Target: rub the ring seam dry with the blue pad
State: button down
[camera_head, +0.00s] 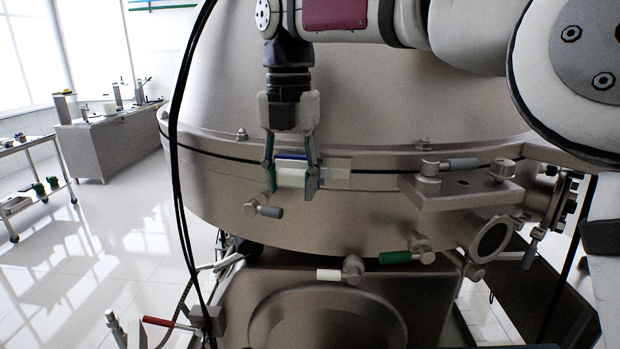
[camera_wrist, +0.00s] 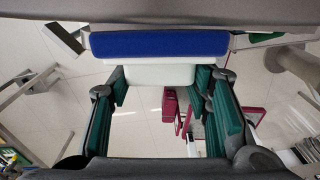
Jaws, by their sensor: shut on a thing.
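The blue pad (camera_wrist: 160,44) is a flat blue strip on a white block (camera_wrist: 158,74), seen at the top of the wrist view. In the head view the blue strip (camera_head: 292,156) shows thinly above the white block. My gripper (camera_head: 291,180) is shut on the white block of the pad, with one finger at each side. The pad is in front of the steel separator's ring seam (camera_head: 372,172), a dark line around the bowl below the dome. The pad's face is toward the seam; I cannot tell whether it touches.
Below the seam are a grey-handled valve (camera_head: 265,210), a green-handled valve (camera_head: 404,257) and a white-handled valve (camera_head: 340,275). A bracket (camera_head: 462,192) juts out at right. A grey bench (camera_head: 110,143) and a cart (camera_head: 37,188) stand far left, with clear floor between.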

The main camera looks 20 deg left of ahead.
jog(key=shift+a, duration=0.35)
jog(key=s+p, duration=0.1)
jog(key=s, duration=0.6)
jog(key=shift+d, duration=0.3)
jog(key=shift+w+d, duration=0.1)
dwell(0.4)
